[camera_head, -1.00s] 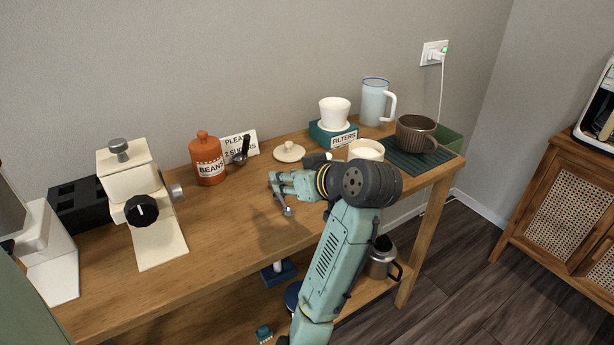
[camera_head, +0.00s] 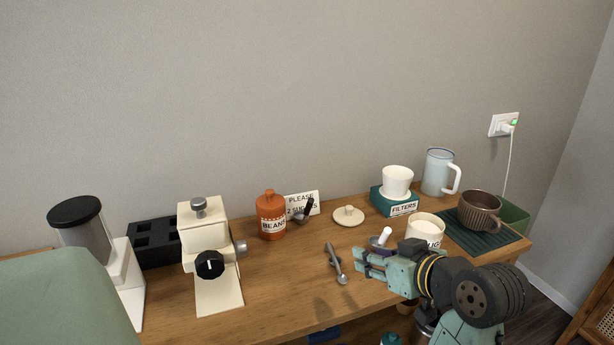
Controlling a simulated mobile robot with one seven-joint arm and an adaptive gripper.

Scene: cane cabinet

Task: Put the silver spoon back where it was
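The silver spoon (camera_head: 337,264) lies on the wooden table (camera_head: 285,290), its bowl end toward the front edge. My gripper (camera_head: 358,262) is just right of the spoon, low over the table. Its fingers point left and look apart, with nothing seen between them. A gap shows between the fingertips and the spoon. A cream jar (camera_head: 425,230) with partly hidden lettering stands behind my gripper. Its round lid (camera_head: 348,215) appears to be the one lying farther back. A small white-handled item (camera_head: 384,237) beside the jar is partly hidden by my gripper.
An orange beans jar (camera_head: 271,216), a card sign (camera_head: 303,203) and a dark scoop (camera_head: 304,213) stand at the back. A cream grinder (camera_head: 212,255) is left. The filters box (camera_head: 403,208), blue pitcher (camera_head: 438,172) and brown mug (camera_head: 479,211) are right. Table left of the spoon is clear.

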